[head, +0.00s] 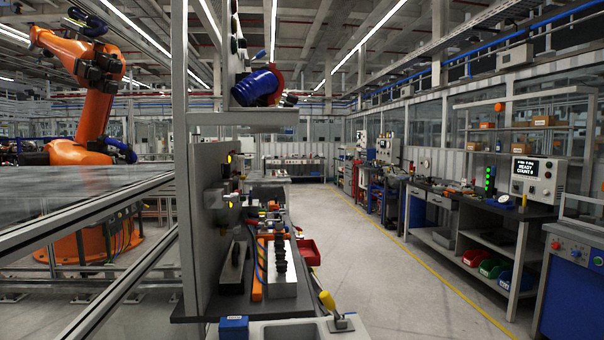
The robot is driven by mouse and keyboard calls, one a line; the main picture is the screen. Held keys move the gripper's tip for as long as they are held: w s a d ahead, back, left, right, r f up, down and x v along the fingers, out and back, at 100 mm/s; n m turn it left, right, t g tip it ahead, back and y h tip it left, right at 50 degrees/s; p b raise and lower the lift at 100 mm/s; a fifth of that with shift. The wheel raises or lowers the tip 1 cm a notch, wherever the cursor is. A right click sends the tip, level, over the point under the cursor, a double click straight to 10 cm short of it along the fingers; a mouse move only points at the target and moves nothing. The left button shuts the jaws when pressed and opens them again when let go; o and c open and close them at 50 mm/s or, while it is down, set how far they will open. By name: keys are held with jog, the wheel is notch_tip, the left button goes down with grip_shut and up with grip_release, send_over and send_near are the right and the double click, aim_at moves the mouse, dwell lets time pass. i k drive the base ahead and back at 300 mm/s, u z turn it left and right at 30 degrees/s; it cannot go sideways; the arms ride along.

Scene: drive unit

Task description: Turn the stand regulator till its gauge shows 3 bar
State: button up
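I cannot make out the stand regulator or a readable gauge in the head view. A grey upright stand panel (208,215) is seen nearly edge-on in the middle left, with small fittings (232,200) on its right face. They are too small and oblique to tell which is a regulator, and no pressure reading shows. A work surface (200,318) at its foot bears a metal block with a dark ribbed part (280,254) and an orange strip. My gripper is not in view.
A yellow-handled lever (327,300) and a blue box (234,326) are at the front. An orange robot arm (95,100) stands behind a railing at left. Benches line the right, with a display (537,177) reading READY. A clear grey aisle (360,270) runs between.

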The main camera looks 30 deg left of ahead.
aim_at(225, 167)
jog(key=z, duration=0.05)
jog(key=i, duration=5.25)
jog(key=u, duration=3.8)
jog(key=i, duration=1.6)
